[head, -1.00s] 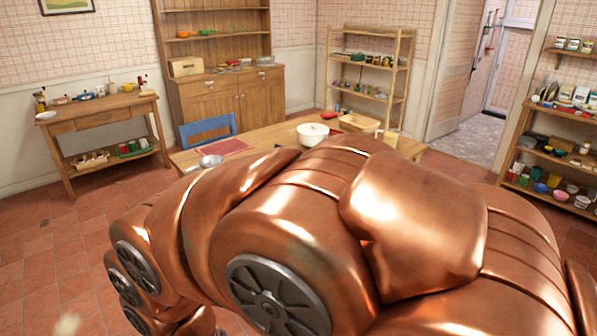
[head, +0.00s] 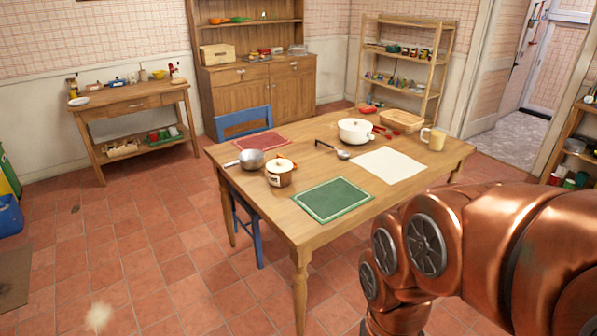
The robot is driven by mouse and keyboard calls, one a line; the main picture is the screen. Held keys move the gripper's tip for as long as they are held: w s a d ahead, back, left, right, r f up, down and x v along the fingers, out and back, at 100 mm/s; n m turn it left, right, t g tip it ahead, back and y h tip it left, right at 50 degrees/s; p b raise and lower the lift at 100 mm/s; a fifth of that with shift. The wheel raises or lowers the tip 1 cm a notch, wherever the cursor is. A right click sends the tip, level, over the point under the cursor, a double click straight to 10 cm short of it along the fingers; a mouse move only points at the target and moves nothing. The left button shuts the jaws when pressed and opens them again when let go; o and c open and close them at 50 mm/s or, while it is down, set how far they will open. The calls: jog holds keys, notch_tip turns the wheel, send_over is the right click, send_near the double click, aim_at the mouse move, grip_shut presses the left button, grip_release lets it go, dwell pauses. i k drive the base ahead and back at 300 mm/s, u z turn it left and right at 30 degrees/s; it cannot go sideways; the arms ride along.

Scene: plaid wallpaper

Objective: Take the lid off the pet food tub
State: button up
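A small cream and brown tub (head: 279,178) stands upright near the left end of the wooden table. A pale lid (head: 280,165) with a knob sits on top of it. It looks like the pet food tub, but I cannot read its label. My copper arm fills the lower right of the head view, in front of the table's right side. My gripper is out of view, so its state does not show.
The table (head: 247,190) also holds a metal pan (head: 251,159), a green mat (head: 333,199), a white pot (head: 355,131), a ladle (head: 342,154), a white sheet (head: 390,165), a mug (head: 436,139) and a basket (head: 402,121). A blue chair (head: 243,120) stands behind.

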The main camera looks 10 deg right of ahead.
aim_at(277, 165)
jog(key=u, duration=0.25)
jog(key=i, duration=0.35)
jog(key=u, duration=0.8)
jog(key=i, duration=1.95)
jog(key=z, duration=0.85)
